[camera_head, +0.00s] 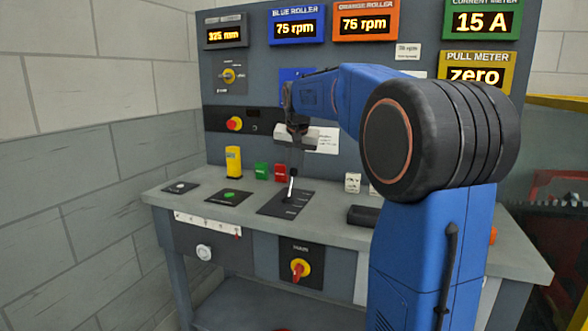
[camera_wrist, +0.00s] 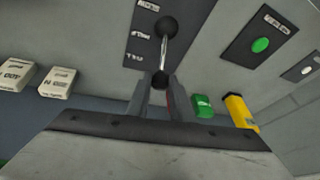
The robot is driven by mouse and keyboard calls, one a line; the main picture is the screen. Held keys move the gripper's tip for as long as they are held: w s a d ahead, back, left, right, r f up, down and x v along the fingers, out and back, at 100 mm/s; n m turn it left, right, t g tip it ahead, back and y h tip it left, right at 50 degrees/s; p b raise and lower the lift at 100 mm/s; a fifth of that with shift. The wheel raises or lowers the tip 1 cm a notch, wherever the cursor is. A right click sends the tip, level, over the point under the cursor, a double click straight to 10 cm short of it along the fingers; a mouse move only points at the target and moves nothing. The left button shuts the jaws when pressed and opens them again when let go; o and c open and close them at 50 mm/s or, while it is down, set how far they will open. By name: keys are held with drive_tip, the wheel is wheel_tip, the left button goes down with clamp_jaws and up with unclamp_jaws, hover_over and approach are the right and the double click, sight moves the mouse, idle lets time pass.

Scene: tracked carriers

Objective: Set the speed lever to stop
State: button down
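The speed lever (camera_head: 291,186) stands on a dark plate (camera_head: 272,207) on the bench top, with a bright metal shaft, a dark end and small white labels beside it. It looks near upright in the head view. In the wrist view the lever (camera_wrist: 165,50) shows a dark ball at each end of its shaft; the labels there are too blurred to read surely. My gripper (camera_head: 296,160) points down over the lever. In the wrist view my gripper (camera_wrist: 160,82) has its fingers at either side of the nearer ball. I cannot tell whether they touch it.
A yellow block (camera_head: 233,161), a green block (camera_head: 261,171) and a red block (camera_head: 281,173) stand behind the lever. A green button plate (camera_head: 229,196) lies to its left, white blocks (camera_head: 353,183) to its right. The upright panel (camera_head: 262,88) closes off the back.

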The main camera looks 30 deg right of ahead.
sight(291, 174)
drive_tip(key=shift+s+a, duration=0.1)
drive_tip(key=shift+s+a+r+t+h, duration=0.2)
drive_tip(key=shift+s+a+t+h, duration=0.3)
drive_tip(key=shift+a+h, duration=0.1)
drive_tip(key=shift+s+a+r+t+h, duration=0.2)
drive_tip(key=shift+s+a+t+h, duration=0.15)
drive_tip(key=shift+a+t+h, duration=0.2)
drive_tip(key=shift+t+h, duration=0.35)
drive_tip(key=shift+h, duration=0.1)
drive_tip(key=shift+s+a+f, duration=0.45)
drive_tip(key=shift+s+a, duration=0.35)
drive_tip(key=shift+a, duration=0.25)
drive_tip(key=shift+s+a+f, duration=0.4)
drive_tip(key=shift+s+a, duration=0.45)
drive_tip(key=shift+a, duration=0.15)
drive_tip(key=shift+s+a+f, duration=0.45)
drive_tip(key=shift+s+a, duration=0.35)
drive_tip(key=shift+a, duration=0.25)
drive_tip(key=c, duration=1.6)
unclamp_jaws()
drive_tip(key=shift+a, duration=0.1)
drive_tip(key=shift+o, duration=0.2)
